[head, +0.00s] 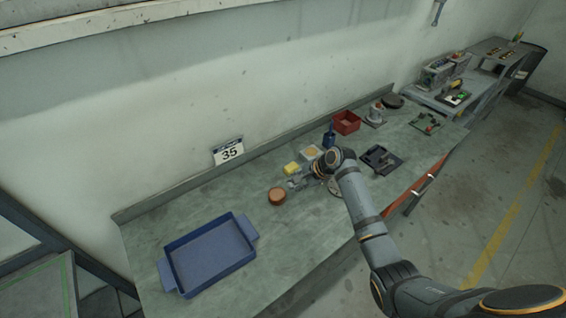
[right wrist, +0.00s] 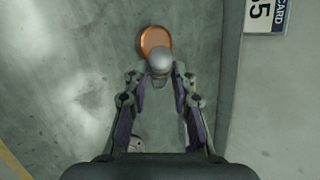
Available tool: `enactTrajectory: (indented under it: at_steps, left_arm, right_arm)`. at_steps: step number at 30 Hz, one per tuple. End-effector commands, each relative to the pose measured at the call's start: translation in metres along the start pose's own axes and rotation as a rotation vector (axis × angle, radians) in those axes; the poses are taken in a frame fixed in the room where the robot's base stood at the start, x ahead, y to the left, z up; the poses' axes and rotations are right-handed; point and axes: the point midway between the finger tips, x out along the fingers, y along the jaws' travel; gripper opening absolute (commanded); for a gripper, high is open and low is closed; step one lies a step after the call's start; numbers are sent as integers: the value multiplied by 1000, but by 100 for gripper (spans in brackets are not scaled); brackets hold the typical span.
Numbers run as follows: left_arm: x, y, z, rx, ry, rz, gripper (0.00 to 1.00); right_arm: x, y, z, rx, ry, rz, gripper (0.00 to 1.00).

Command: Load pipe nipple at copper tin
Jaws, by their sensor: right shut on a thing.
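The copper tin (head: 277,196) is a round, copper-brown container standing on the grey workbench. It also shows in the right wrist view (right wrist: 154,36), just beyond my fingertips. My right gripper (head: 296,184) is just right of the tin in the head view. In the right wrist view my right gripper (right wrist: 161,76) is shut on a grey, round-ended piece, seemingly the pipe nipple (right wrist: 160,61). The piece overlaps the tin's near edge in that view; I cannot tell its height over the tin. My left gripper is not in view.
A blue tray (head: 250,222) lies on the left of the bench (head: 140,240). The bench between tray and tin is clear.

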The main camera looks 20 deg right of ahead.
Motion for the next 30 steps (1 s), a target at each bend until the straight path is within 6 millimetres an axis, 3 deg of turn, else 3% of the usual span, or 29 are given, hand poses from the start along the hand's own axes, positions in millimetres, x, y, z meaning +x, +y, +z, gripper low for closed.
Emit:
enactTrajectory:
  at_steps: [1, 3, 9, 14, 23, 30]
  left_arm:
    - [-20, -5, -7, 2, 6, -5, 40]
    - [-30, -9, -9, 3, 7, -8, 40]
    - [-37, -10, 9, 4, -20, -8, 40]
    - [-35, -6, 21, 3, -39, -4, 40]
    - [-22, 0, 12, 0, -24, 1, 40]
    - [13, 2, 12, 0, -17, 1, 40]
  right_arm:
    - [-13, -14, 16, 29, -71, -30, 0]
    - [-21, -25, 35, 71, -161, -72, 0]
    - [-31, -38, 55, 125, -252, -124, 0]
    - [-30, -38, 56, 128, -256, -127, 0]
    - [-13, -27, 50, 127, -256, -125, 0]
    - [11, -11, 42, 126, -255, -126, 0]
